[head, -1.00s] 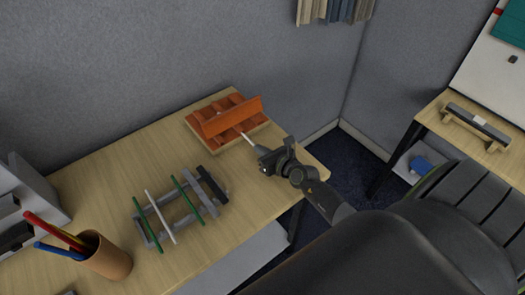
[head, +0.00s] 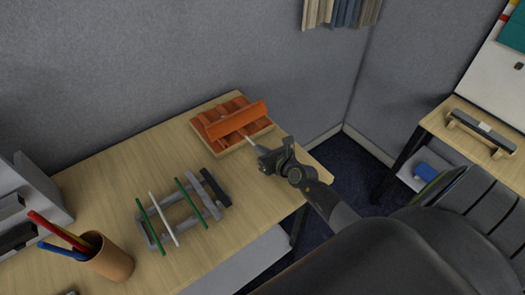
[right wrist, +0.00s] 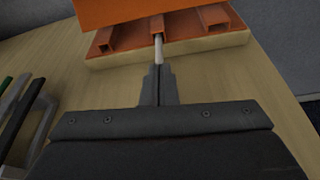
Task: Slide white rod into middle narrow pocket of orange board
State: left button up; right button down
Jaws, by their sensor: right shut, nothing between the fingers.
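The orange board (head: 207,113) lies at the far right end of the wooden table, with a slanted orange panel (head: 237,120) across its top. A white rod (head: 247,138) lies in line with a middle channel, its far part hidden under the panel. Its near end (right wrist: 158,50) sticks out toward me in the right wrist view. My right gripper (head: 260,151) is shut and empty, its fingertips (right wrist: 158,70) at or just behind the rod's near end. I cannot tell whether they touch it. My left gripper is not in view.
A grey rack (head: 188,229) holds green rods and another white rod (head: 163,219) on the table. A brown cup (head: 109,260) of coloured pens stands at front left. Grey wall panels stand behind the board. The tabletop between rack and board is clear.

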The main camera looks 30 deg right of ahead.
aim_at(252, 142)
jog(key=shift+w+a, duration=0.2)
jog(key=shift+w, duration=2)
jog(key=shift+s, duration=0.15)
jog(key=shift+f+p+v, duration=0.15)
jog(key=shift+f+v, duration=0.05)
jog(key=shift+v, duration=0.6)
jog(key=shift+f+p+v, duration=0.15)
jog(key=shift+f+v, duration=0.05)
jog(key=shift+v, duration=0.6)
jog(key=p+v, duration=0.2)
jog(key=v, duration=1.3)
jog(key=shift+s, duration=0.3)
jog(key=shift+s+r, duration=0.2)
jog(key=shift+s, duration=0.45)
